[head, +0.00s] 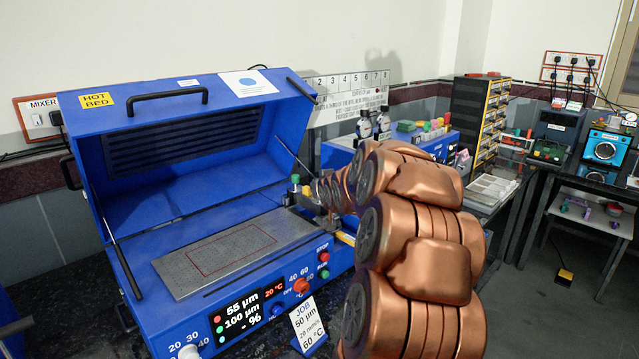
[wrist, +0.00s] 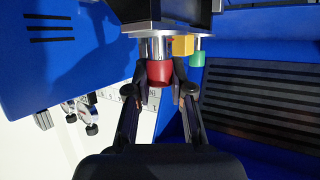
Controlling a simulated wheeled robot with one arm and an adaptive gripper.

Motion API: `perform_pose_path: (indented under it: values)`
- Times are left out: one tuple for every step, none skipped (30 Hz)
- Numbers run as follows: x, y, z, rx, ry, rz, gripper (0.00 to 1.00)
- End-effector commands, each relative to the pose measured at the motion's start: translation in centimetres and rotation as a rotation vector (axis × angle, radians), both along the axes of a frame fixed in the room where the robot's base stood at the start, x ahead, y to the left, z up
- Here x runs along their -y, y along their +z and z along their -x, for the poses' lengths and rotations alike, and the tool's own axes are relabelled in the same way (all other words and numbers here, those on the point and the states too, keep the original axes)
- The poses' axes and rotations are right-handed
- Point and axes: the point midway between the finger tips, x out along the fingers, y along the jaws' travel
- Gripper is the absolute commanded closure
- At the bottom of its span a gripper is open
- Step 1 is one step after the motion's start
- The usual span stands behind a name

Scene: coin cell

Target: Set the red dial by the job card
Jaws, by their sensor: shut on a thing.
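In the wrist view my gripper (wrist: 159,90) is shut on a red dial (wrist: 158,72), a round cap below a silver collar, with one finger on each side. In the head view this dial is not clear, and my arm hides much of the gripper. The job card (head: 308,325) stands before the blue machine and reads 50 µm, 20 mm/s, 60 °C. The display (head: 241,322) shows 55 µm beside a red light, 100 µm beside green and -96 beside white. A separate small display (head: 275,292) reads 20 °C.
A green cap (wrist: 197,60) and a yellow block (wrist: 183,45) sit close beside the red dial. The blue machine's lid (head: 180,140) stands open above its flat grey bed (head: 190,280). A red-orange knob (head: 301,286) is on the front panel, near red and green buttons.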

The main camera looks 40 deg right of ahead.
Motion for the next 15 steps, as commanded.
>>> perform_pose_path:
  values:
    - [-0.01, 0.13, -0.02, 0.002, 0.007, -0.003, 1.00]
    - [-0.01, 0.13, -0.01, 0.001, 0.012, -0.002, 1.00]
    - [0.00, 0.13, -0.01, 0.001, 0.016, -0.002, 1.00]
    - [-0.01, 0.12, -0.01, 0.001, 0.020, -0.001, 1.00]
    - [-0.01, 0.11, -0.01, 0.001, 0.022, -0.001, 1.00]
    - [-0.01, 0.09, -0.01, 0.001, 0.027, -0.001, 1.00]
    - [-0.01, 0.09, -0.01, 0.001, 0.029, -0.001, 1.00]
    - [-0.01, 0.08, 0.00, 0.001, 0.031, -0.001, 1.00]
    - [-0.01, 0.06, -0.01, 0.000, 0.033, -0.001, 1.00]
    - [-0.01, 0.06, -0.02, 0.001, 0.034, -0.001, 1.00]
    - [-0.01, 0.06, -0.02, 0.000, 0.035, -0.001, 1.00]
    - [-0.02, 0.04, -0.02, 0.000, 0.037, 0.000, 1.00]
    - [-0.02, 0.04, -0.02, 0.000, 0.037, 0.000, 1.00]
    - [-0.03, 0.03, -0.03, 0.000, 0.038, 0.000, 1.00]
    - [-0.02, 0.04, -0.03, 0.000, 0.038, 0.000, 1.00]
